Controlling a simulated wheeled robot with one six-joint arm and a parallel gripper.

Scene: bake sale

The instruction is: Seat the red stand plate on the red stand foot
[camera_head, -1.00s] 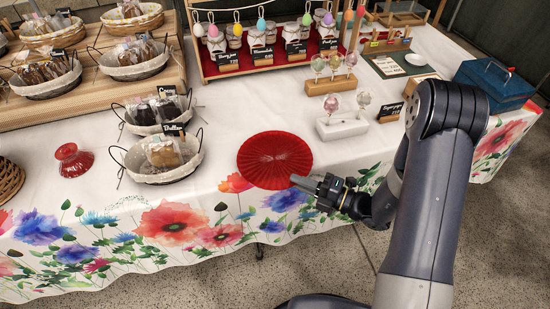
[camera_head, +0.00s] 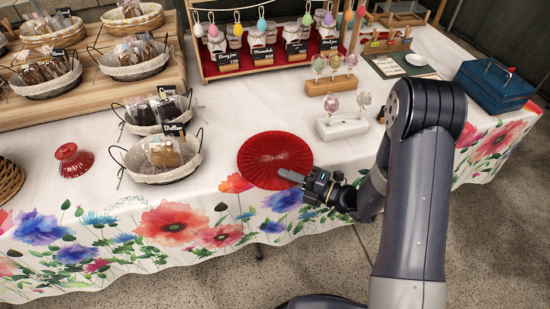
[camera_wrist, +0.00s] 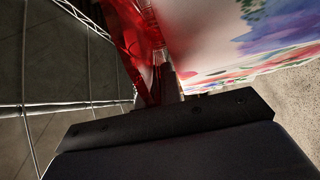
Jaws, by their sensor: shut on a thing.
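The red stand plate (camera_head: 274,160) is a round, ribbed, glassy disc near the front edge of the table in the head view. My gripper (camera_head: 288,175) is shut on the plate's near right rim. In the wrist view the red plate (camera_wrist: 132,40) shows as a translucent edge running down to the fingers (camera_wrist: 165,85). I cannot tell whether the plate touches the cloth. The red stand foot (camera_head: 73,160) stands on the white cloth at the far left, apart from the plate, with its flared base downward.
A lined wire basket (camera_head: 163,160) of wrapped goods stands between foot and plate, with another basket (camera_head: 158,110) behind it. A white block (camera_head: 342,128) with glassy balls is right of the plate. The flowered table edge (camera_head: 200,220) is close in front. Bare cloth surrounds the foot.

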